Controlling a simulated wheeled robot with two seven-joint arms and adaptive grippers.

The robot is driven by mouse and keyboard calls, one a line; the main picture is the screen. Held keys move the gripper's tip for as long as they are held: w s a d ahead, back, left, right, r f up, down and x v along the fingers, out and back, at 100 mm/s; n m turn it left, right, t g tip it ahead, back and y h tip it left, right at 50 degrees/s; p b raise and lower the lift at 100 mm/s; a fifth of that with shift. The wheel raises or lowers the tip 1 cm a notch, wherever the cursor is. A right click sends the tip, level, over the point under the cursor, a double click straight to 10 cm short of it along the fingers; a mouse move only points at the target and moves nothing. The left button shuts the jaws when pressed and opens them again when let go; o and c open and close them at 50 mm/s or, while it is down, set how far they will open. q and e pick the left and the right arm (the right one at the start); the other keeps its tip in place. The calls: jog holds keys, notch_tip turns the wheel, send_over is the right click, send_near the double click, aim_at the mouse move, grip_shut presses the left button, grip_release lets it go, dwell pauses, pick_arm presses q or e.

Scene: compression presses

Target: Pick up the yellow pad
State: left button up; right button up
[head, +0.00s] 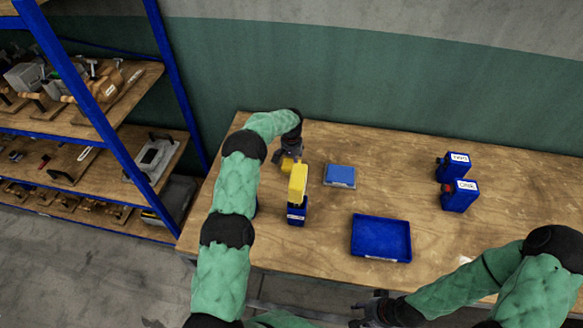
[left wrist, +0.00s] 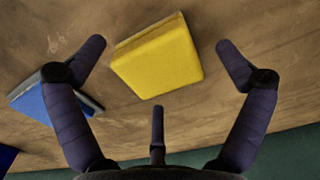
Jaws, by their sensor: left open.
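The yellow pad (head: 286,164) lies on the far left part of the wooden table, partly hidden by my left gripper (head: 284,156) in the head view. In the left wrist view the yellow pad (left wrist: 157,58) sits between the spread fingers of my left gripper (left wrist: 162,46), with visible space on both sides. The left gripper is open and holds nothing. My right gripper (head: 370,309) is low in the head view, near the table's front edge; its fingers are too small and dark to judge.
A blue pad on a grey base (head: 340,174) lies right of the yellow pad. A blue and yellow device (head: 297,210) stands in front of it. An empty blue tray (head: 381,259) is nearer. Blue devices labelled TWO (head: 453,167) and ONE (head: 460,196) stand right. A shelf (head: 95,130) stands left.

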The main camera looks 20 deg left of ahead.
aim_at(292, 164)
pick_arm(q)
jog(key=shift+f, duration=0.75)
jog(key=shift+c, duration=0.3)
jog(key=c, duration=0.9)
jog(key=shift+c, duration=0.2)
notch_tip(292, 164, up, 10)
jog(key=shift+c, duration=0.2)
